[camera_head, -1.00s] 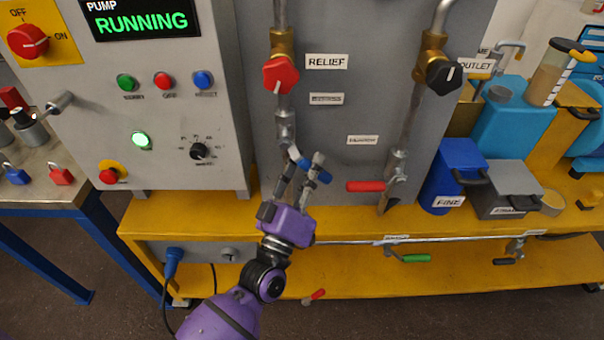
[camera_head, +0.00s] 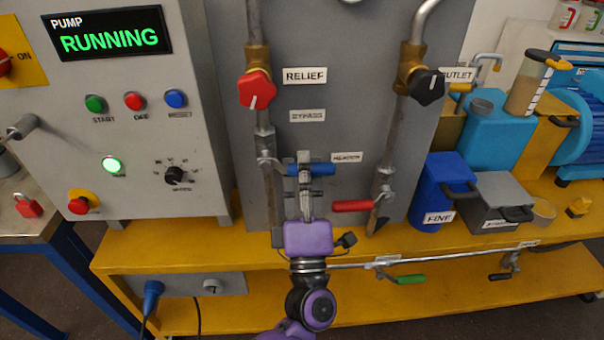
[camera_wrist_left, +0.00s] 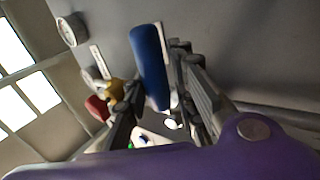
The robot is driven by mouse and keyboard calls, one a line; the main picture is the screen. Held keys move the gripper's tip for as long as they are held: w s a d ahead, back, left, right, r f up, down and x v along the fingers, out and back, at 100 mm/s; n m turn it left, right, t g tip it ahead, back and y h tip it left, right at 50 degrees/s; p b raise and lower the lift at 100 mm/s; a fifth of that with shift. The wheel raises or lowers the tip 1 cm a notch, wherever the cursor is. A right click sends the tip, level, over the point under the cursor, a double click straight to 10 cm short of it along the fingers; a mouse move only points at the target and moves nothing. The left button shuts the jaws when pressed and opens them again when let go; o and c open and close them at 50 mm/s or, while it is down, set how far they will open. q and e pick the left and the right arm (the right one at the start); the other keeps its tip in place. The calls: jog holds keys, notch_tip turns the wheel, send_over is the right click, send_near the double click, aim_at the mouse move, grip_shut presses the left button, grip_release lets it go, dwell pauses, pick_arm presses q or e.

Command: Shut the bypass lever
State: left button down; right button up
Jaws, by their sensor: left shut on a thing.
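The blue-handled lever (camera_head: 322,170) is on the left pipe, below the BYPASS label (camera_head: 307,116). Its handle lies about level, pointing right across the pipe. My left gripper (camera_head: 304,172) comes up from below and is shut on this blue handle, with its fingers around it. In the left wrist view the blue handle (camera_wrist_left: 150,65) stands out large between the two dark fingers (camera_wrist_left: 160,95). The fingers partly hide the lever's pivot end. My right gripper is not in view.
A red RELIEF knob (camera_head: 257,90) sits above on the same pipe. A red-handled lever (camera_head: 352,206) is close on the right, and a green-handled lever (camera_head: 408,279) is lower. The pump panel (camera_head: 130,130) is at left; its display reads RUNNING.

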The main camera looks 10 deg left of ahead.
pick_arm(q)
jog(key=shift+d+r+n+y, duration=0.1)
jog(key=shift+r+n+y, duration=0.3)
jog(key=shift+r, duration=0.2)
jog(key=c, duration=1.6)
grip_release()
jog(key=shift+s, duration=0.15)
jog(key=shift+o, duration=0.2)
jog(key=shift+f, duration=0.2)
jog(key=shift+f, duration=0.1)
jog(key=shift+s+f, duration=0.25)
jog(key=shift+s, duration=0.1)
jog(key=v, duration=1.1)
jog(key=shift+d+r, duration=0.1)
